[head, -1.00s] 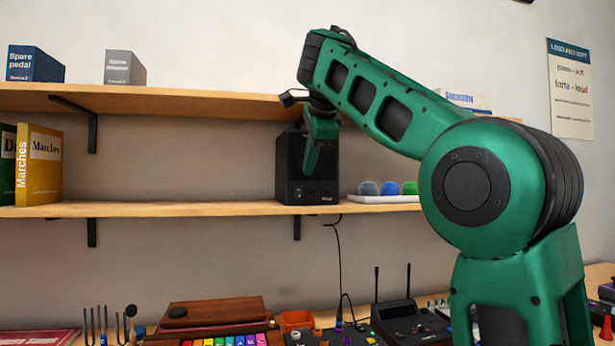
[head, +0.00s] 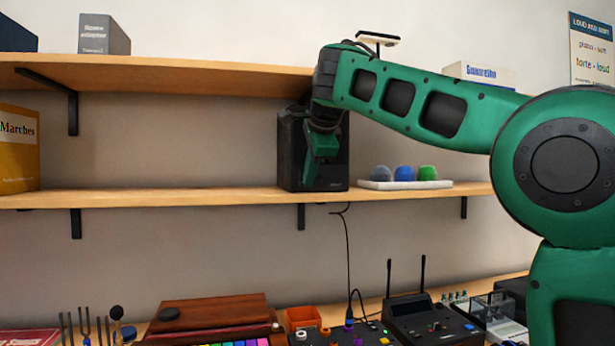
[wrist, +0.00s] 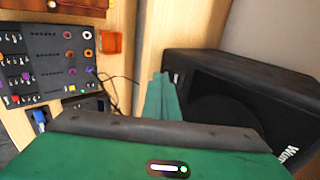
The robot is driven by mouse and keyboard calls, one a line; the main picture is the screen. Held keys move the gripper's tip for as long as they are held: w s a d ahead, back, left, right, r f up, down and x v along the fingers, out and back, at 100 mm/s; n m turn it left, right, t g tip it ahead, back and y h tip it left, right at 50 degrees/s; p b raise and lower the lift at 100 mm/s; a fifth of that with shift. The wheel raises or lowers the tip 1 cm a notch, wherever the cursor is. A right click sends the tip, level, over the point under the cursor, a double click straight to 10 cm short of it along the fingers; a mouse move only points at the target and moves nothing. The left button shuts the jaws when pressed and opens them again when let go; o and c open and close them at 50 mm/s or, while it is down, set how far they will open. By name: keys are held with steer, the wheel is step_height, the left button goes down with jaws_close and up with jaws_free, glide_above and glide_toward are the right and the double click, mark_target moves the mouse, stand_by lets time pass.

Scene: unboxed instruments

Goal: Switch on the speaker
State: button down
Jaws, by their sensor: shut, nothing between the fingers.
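The speaker (head: 336,165) is a black box standing on the lower wall shelf in the head view. My gripper (head: 308,178) hangs in front of it, fingers pointing down, near the lower left of its front. The gripper is shut and empty. It covers part of the speaker's front, so the small controls there are hidden. In the wrist view the speaker (wrist: 215,75) fills the right side, with part of a white label at its edge. The green fingers (wrist: 160,84) show beside its near corner; I cannot tell whether they touch it.
The lower shelf (head: 180,198) holds a white tray (head: 400,185) with coloured round items just right of the speaker. The upper shelf (head: 200,73) runs close above. A cable (head: 347,250) hangs down to the crowded bench.

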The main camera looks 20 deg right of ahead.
steer(key=shift+w, duration=0.25)
steer(key=shift+a+f, duration=0.1)
steer(key=shift+a, duration=0.15)
stand_by(0.3)
steer(key=shift+d+r, duration=0.1)
steer(key=shift+r, duration=0.75)
